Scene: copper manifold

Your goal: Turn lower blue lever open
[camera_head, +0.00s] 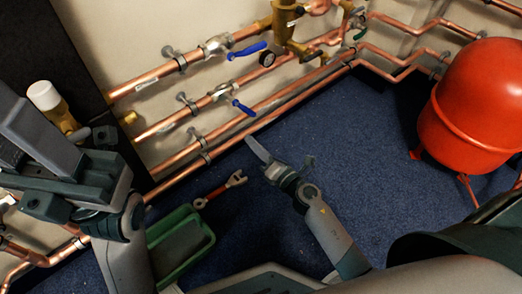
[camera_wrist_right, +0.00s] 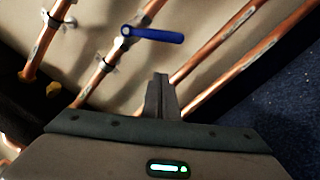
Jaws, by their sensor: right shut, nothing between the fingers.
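The lower blue lever (camera_head: 243,107) sits on a valve on the middle copper pipe (camera_head: 160,129) and points down and right, across the pipe. In the right wrist view a blue lever (camera_wrist_right: 155,35), apparently the same one, extends right from its pivot. My right gripper (camera_head: 252,142) is shut and empty, below the lever and apart from it. In the right wrist view its fingertips (camera_wrist_right: 160,78) are together, short of the lever. My left gripper (camera_head: 88,140) is at the left, seen from behind; its jaws cannot be made out.
The upper blue lever (camera_head: 247,50) is on the pipe above. Lower copper pipes (camera_head: 262,120) run just beyond my right gripper. A red tank (camera_head: 475,100) stands at right. A green bin (camera_head: 180,245) and a red-handled wrench (camera_head: 220,190) are below. Blue floor (camera_head: 345,155) is clear at centre.

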